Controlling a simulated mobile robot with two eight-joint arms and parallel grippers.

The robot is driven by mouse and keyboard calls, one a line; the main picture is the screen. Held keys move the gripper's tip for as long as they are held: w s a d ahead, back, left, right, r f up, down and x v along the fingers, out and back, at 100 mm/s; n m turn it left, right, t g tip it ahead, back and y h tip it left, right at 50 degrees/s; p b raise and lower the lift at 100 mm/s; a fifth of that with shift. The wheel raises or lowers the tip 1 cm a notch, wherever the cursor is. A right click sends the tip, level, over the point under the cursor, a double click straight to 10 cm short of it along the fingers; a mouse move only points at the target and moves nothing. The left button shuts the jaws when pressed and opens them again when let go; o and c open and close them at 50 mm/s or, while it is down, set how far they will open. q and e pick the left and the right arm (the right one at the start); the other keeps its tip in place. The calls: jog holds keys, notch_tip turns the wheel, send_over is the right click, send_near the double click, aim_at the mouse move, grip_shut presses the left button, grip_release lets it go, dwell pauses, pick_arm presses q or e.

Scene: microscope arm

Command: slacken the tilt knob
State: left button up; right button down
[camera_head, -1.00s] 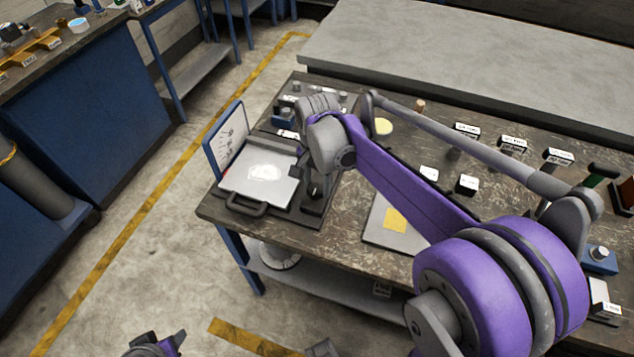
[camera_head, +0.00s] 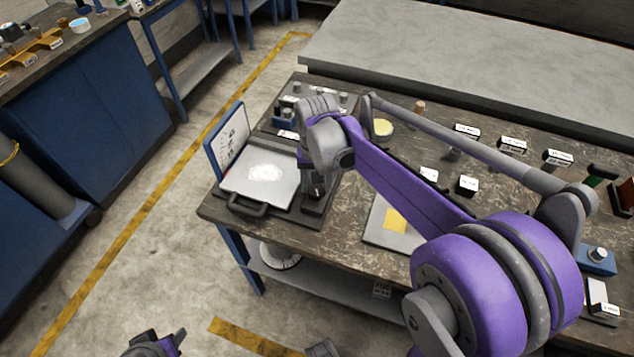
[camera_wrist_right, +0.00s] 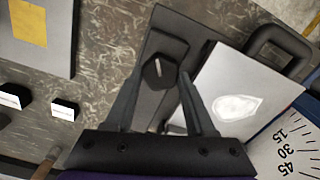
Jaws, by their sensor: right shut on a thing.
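The tilt knob (camera_wrist_right: 158,72) is a dark, faceted knob with a pale line on its top, on a dark bracket beside a tilted grey plate (camera_head: 262,174). My right gripper (camera_wrist_right: 160,84) is shut on the knob, with one finger on each side of it.
An angle scale panel (camera_head: 228,138) stands at the plate's left edge, and a black handle (camera_head: 248,207) is at its front. A grey pad with a yellow note (camera_head: 395,220) lies to the right. Several labelled blocks stand farther right on the dark bench (camera_head: 345,235).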

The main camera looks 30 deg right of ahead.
aim_at(315, 188)
jog(key=n, duration=0.4)
jog(key=shift+a+n, duration=0.1)
jog(key=shift+n, duration=0.2)
jog(key=n, duration=0.4)
jog(key=shift+a+n+p, duration=0.1)
jog(key=shift+n+p, duration=0.2)
jog(key=shift+n, duration=0.1)
jog(key=shift+c, duration=1.2)
grip_release()
jog(key=shift+r, duration=0.1)
notch_tip(315, 188, up, 11)
jog(key=p, duration=0.1)
jog(key=shift+f, duration=0.2)
